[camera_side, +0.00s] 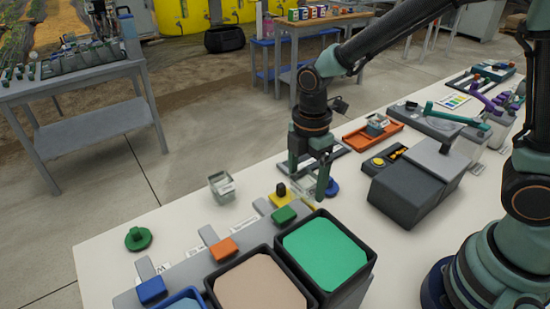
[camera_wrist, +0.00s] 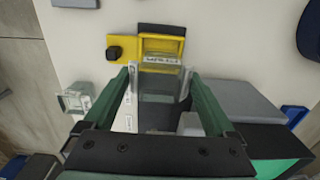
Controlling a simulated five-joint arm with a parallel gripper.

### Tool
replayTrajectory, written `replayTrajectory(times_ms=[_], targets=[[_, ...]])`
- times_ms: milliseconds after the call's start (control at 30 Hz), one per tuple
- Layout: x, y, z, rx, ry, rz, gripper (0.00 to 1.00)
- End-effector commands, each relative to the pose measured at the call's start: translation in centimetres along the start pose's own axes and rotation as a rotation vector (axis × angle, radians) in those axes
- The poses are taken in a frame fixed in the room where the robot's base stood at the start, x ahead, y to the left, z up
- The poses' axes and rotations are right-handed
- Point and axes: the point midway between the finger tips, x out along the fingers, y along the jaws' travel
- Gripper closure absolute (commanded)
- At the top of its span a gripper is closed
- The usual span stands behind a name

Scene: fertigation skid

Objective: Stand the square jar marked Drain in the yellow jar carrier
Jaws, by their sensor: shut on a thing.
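My gripper (camera_wrist: 159,82) is shut on a clear square jar (camera_wrist: 160,94), seen between the green fingers in the wrist view. The jar has a whitish label strip near its far edge, too small to read surely. The yellow jar carrier (camera_wrist: 124,47) lies just beyond the jar, with a black knob on its left and a dark-backed opening. The jar overlaps the carrier's near edge in this view; I cannot tell its height above it.
Another clear square jar (camera_side: 222,188) stands on the white table to the left. Black-rimmed bins with green (camera_side: 325,252) and beige filling stand in front. A grey box (camera_side: 418,180) stands right, an orange tray (camera_side: 358,138) behind. Clear table surrounds the green disc (camera_side: 138,239).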

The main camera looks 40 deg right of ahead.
Motion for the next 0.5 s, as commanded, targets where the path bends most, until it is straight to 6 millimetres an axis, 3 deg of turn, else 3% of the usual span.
replayTrajectory(times_ms=[500], targets=[[4.5,0.0,0.0,0.0,0.0,-0.001,0.64]])
